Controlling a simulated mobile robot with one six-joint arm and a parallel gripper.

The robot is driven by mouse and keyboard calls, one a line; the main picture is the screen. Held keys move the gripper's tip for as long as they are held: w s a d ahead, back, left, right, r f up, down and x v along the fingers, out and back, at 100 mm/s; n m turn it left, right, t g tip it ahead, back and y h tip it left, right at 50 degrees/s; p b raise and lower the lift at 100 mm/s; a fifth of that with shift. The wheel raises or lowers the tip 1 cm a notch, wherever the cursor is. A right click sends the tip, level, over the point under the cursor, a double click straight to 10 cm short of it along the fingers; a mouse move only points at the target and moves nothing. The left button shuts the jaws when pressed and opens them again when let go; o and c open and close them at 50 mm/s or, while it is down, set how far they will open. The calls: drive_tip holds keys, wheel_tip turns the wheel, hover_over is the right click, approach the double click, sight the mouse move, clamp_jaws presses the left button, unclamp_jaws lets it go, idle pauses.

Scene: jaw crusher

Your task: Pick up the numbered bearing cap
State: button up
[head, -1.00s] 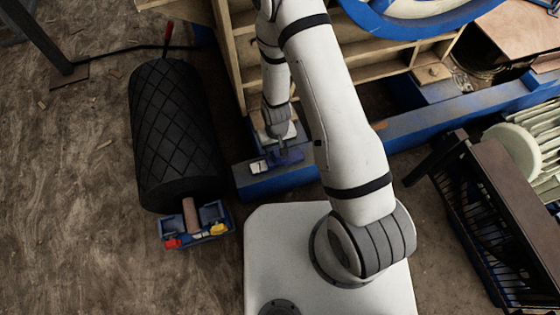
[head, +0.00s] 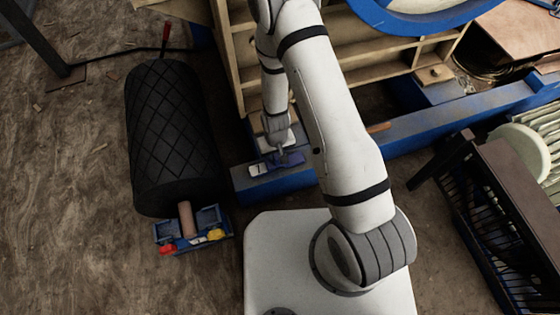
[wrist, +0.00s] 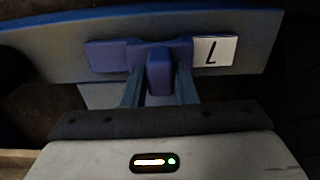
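The bearing cap (wrist: 110,56) is a blue-purple block with a raised middle. A white label (wrist: 215,51) with a black mark like a 7 sits on its right end in the wrist view. It appears to lie flat on the blue beam. It also shows in the head view (head: 290,162), partly under my wrist. My gripper (wrist: 160,82) points down at the cap, with one finger on each side of the raised middle. Whether the fingers press on it or leave a small gap is not clear. In the head view my gripper (head: 281,150) is small and the contact is hidden.
The blue beam (head: 450,114) runs to the right, below a wooden frame (head: 240,70). A black ribbed roller (head: 170,135) with a blue holder (head: 165,238) stands at left. A dark rack (head: 505,190) stands at right. Bare floor (head: 60,220) is free at far left.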

clamp_jaws()
idle(0.9)
